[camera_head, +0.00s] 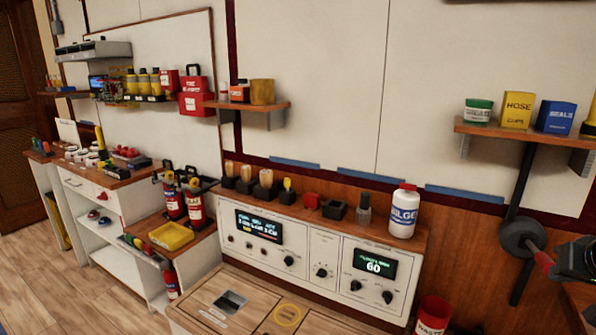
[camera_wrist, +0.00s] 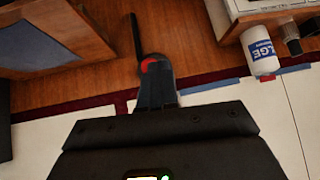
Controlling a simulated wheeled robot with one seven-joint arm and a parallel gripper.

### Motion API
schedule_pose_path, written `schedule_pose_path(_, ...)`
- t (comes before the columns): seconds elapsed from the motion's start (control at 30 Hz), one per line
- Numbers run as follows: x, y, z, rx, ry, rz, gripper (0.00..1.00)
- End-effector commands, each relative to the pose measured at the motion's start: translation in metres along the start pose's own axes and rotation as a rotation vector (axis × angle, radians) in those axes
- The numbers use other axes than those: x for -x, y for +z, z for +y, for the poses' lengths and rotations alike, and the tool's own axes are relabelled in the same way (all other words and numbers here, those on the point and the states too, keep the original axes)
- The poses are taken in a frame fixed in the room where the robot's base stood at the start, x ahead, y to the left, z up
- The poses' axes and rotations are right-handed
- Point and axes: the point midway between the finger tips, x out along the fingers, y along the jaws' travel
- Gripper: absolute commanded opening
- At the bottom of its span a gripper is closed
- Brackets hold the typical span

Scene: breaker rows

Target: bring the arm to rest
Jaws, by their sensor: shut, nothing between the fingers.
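My gripper (camera_wrist: 157,88) is shut and empty in the wrist view, its fingers together at the middle of the picture. Just beyond the fingertips is a red handle end (camera_wrist: 149,65), close to a black bar (camera_wrist: 136,38); I cannot tell whether the fingers touch it. In the head view, dark parts of my arm show at the right edge, beside the red handle (camera_head: 541,259) of a black round wall fitting (camera_head: 521,238). The fingertips are not clear there.
A wall shelf (camera_head: 520,134) with a tub and boxes is above the fitting. A white bottle (camera_head: 403,212) stands on the control panel's (camera_head: 318,252) top ledge, left of the fitting. A red bin (camera_head: 433,315) is below. Open floor (camera_head: 60,275) lies far left.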

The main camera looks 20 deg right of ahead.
Motion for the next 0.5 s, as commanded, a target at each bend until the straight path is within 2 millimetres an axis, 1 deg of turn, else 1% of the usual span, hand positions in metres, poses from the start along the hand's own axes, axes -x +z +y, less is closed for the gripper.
schedule_pose_path(0.03,-0.008,0.022,-0.02,0.012,-0.028,0.003,0.0)
schedule_pose_path(0.13,-0.017,0.059,-0.054,0.032,-0.076,0.038,0.0)
schedule_pose_path(0.23,-0.018,0.096,-0.084,0.052,-0.121,0.075,0.0)
schedule_pose_path(0.3,-0.016,0.123,-0.103,0.066,-0.151,0.098,0.0)
schedule_pose_path(0.37,-0.012,0.146,-0.117,0.079,-0.175,0.117,0.0)
schedule_pose_path(0.4,-0.008,0.161,-0.125,0.088,-0.19,0.131,0.0)
schedule_pose_path(0.47,-0.001,0.184,-0.136,0.103,-0.212,0.151,0.0)
schedule_pose_path(0.5,0.005,0.199,-0.143,0.112,-0.226,0.162,0.0)
